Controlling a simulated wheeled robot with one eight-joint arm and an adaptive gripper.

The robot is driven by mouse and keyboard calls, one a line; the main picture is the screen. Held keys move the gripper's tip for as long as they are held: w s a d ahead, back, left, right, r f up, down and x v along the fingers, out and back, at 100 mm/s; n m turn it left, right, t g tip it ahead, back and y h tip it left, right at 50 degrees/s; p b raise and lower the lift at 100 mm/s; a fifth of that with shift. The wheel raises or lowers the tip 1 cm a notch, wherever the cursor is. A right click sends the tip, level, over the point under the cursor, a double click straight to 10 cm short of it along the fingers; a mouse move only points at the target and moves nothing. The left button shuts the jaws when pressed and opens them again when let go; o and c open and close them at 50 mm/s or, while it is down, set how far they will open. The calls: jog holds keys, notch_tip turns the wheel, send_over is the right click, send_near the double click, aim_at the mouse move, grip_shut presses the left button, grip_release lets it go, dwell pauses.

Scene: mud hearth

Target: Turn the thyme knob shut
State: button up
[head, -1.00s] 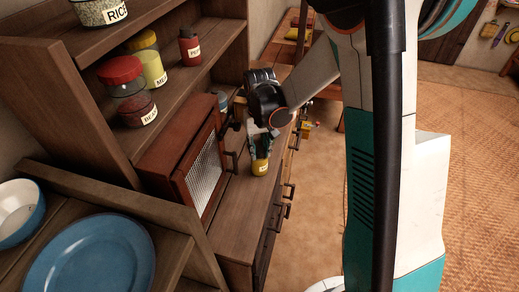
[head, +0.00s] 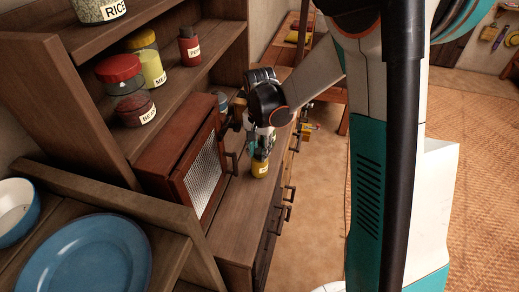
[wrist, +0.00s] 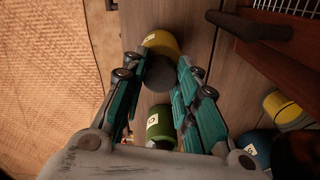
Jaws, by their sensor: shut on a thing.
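A yellow jar (head: 260,170) with a small pale label stands on the wooden counter (head: 225,222), under my gripper (head: 262,147). The label is too small to read. In the wrist view the yellow jar (wrist: 160,42) shows between my fingertips, with a grey round top or knob (wrist: 160,73) at its near end. My gripper (wrist: 157,66) is shut on this grey knob, with one teal finger on each side. The fingers hide parts of the jar, and the knob's turn cannot be read.
A green jar (wrist: 165,122) lies close below the knob in the wrist view. Another yellow jar (wrist: 287,108) and a blue jar (wrist: 256,146) are at the right. A mesh-fronted cabinet (head: 180,160) stands left of my gripper. Drawer handles (head: 283,213) jut from the counter front.

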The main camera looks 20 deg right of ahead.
aim_at(260, 151)
dwell(0.3)
jog(key=o, duration=1.1)
notch_tip(260, 151, up, 12)
dwell(0.5)
